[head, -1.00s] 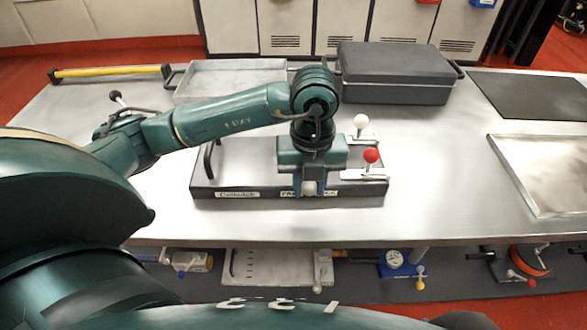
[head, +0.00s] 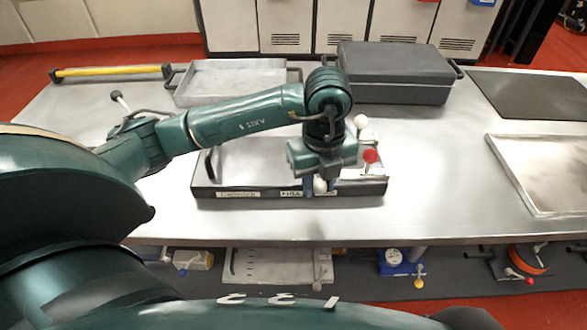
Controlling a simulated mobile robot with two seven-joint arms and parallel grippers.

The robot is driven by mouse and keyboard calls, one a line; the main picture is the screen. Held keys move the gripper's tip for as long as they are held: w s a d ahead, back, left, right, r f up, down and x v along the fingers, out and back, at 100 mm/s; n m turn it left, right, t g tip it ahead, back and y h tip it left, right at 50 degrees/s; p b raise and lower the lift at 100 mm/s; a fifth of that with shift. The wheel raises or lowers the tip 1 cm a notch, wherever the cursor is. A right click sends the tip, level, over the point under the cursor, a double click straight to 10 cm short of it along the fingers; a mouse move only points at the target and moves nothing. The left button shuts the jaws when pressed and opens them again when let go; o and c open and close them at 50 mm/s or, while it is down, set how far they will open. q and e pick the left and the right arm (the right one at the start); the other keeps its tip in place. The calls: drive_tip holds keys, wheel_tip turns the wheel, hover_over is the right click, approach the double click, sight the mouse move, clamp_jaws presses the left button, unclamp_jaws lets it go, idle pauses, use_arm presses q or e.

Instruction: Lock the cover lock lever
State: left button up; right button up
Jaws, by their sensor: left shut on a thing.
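A low dark box with a grey top (head: 240,165) and labels on its front edge sits on the table. My left gripper (head: 320,187) points down over the front edge of the box, right of its middle. It is shut on a lever with a pale ball knob (head: 320,186) showing between its fingers. My gripper hides the rest of this lever. A lever with a red ball knob (head: 370,156) stands on the box just right of my gripper. A white ball knob (head: 361,121) stands behind it. My right gripper is not in view.
A shallow metal tray (head: 235,99) and a closed dark case (head: 395,95) stand behind the box. A yellow bar (head: 110,72) lies at the back left. A metal tray (head: 545,205) and a dark mat (head: 535,95) lie at the right. The table between is clear.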

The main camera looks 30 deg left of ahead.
use_arm(q)
drive_tip(key=shift+w+d, duration=0.1)
drive_tip(key=shift+d, duration=0.05)
idle(0.3)
drive_tip(key=shift+w+d+n+p, duration=0.2)
drive_tip(key=shift+w+n, duration=0.15)
drive_tip(key=shift+n, duration=0.35)
drive_tip(key=shift+w+d+n+p, duration=0.2)
drive_tip(key=shift+w+n, duration=0.1)
drive_tip(key=shift+n, duration=0.4)
drive_tip(key=shift+w+d+n, duration=0.15)
drive_tip(key=shift+w+n, duration=0.2)
drive_tip(key=shift+n, duration=0.15)
drive_tip(key=o, duration=0.9)
wheel_tip(320, 180, up, 7)
drive_tip(key=p, duration=0.6)
drive_tip(key=shift+s, duration=0.1)
